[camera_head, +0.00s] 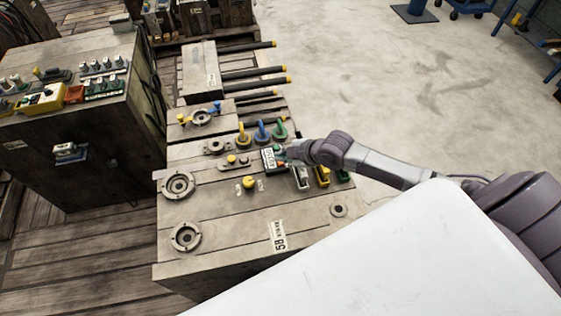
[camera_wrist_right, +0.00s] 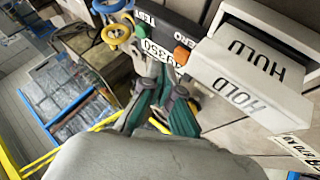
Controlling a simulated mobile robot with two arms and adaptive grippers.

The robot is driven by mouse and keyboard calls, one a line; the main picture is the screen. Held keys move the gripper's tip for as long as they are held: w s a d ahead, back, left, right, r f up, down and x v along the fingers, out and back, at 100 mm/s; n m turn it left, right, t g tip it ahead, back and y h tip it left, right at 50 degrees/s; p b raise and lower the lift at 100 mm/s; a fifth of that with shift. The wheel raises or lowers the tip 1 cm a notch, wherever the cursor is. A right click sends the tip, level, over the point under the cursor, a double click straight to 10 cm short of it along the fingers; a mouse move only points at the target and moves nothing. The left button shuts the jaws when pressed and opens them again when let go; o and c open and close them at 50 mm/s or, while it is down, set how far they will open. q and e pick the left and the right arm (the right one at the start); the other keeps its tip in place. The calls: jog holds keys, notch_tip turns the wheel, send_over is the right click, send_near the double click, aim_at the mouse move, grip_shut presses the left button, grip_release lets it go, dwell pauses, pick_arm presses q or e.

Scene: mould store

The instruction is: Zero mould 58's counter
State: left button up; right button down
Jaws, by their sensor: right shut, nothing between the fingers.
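Mould 58 is the wooden-looking block whose white plate (camera_head: 279,238) reads 58. Its counter (camera_head: 268,158) is a small dark box with a light digit window on the block's top, near the right edge. In the right wrist view the counter (camera_wrist_right: 165,33) shows TEST and ZERO lettering, with an orange button (camera_wrist_right: 181,55) near ZERO. My right gripper (camera_head: 285,156) is just right of the counter, shut and empty. In the wrist view its fingers (camera_wrist_right: 168,88) are close below the counter; I cannot tell whether they touch it. My left gripper is not in view.
White HOLD-marked pieces (camera_wrist_right: 250,80) stand close beside the counter. Another block (camera_head: 90,130) stands left. Open floor (camera_head: 400,90) lies right.

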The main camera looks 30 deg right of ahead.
aim_at(282, 164)
jog(key=shift+f, duration=0.1)
dwell(0.7)
jog(key=shift+f, duration=0.35)
jog(key=shift+f+b, duration=0.45)
dwell(0.6)
dwell(0.3)
jog(key=shift+r+p, duration=0.85)
jog(key=shift+r, duration=0.05)
jog(key=shift+r, duration=0.1)
notch_tip(282, 164, up, 5)
jog(key=p, duration=0.5)
